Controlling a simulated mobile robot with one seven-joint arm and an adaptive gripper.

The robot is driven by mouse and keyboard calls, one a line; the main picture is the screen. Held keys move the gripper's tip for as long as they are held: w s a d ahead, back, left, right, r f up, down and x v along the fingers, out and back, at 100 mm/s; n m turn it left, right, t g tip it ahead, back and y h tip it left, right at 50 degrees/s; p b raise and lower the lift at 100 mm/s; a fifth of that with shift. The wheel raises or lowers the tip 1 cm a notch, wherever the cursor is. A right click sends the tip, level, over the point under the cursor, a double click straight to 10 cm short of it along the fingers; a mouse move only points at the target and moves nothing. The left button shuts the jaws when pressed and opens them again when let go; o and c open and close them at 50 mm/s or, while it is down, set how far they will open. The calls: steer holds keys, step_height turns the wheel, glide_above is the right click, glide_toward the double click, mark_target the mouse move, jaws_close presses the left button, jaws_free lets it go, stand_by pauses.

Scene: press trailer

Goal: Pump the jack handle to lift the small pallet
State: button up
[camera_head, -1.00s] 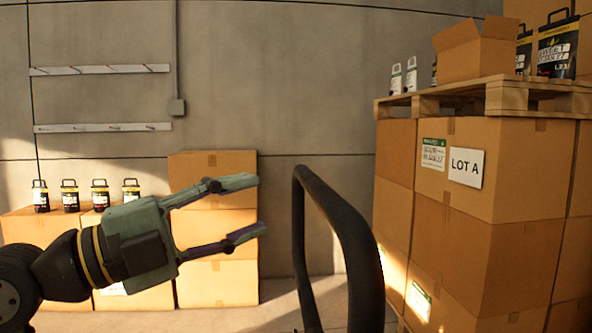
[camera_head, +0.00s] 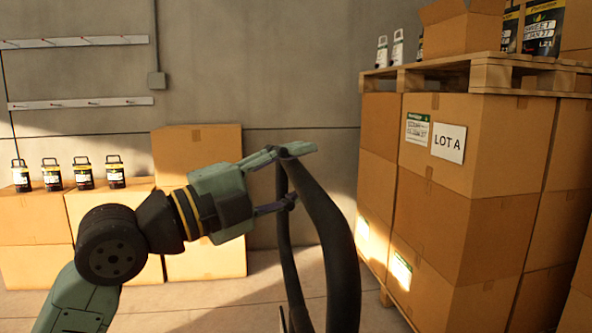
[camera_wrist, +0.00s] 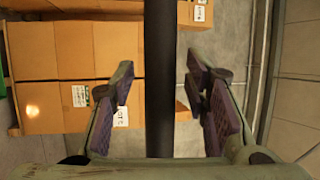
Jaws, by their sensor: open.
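The jack handle (camera_head: 335,250) is a thick black loop that rises from the bottom edge in the head view. My gripper (camera_head: 294,175) is open at the loop's top, with one finger above and one lower down. In the wrist view the black bar (camera_wrist: 160,45) runs straight between the two spread fingers of my gripper (camera_wrist: 160,80), with gaps on both sides. The jack's body and the handle's lower end are out of view. I cannot tell which pallet is the small one.
At the right stands a tall stack of cartons (camera_head: 470,190) labelled LOT A, with a wooden pallet (camera_head: 490,73) on top carrying jugs and an open box. Lower cartons (camera_head: 200,160) and several dark jugs stand at the left by the wall. Some floor between is clear.

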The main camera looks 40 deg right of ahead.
jaws_close()
stand_by(0.4)
stand_by(0.4)
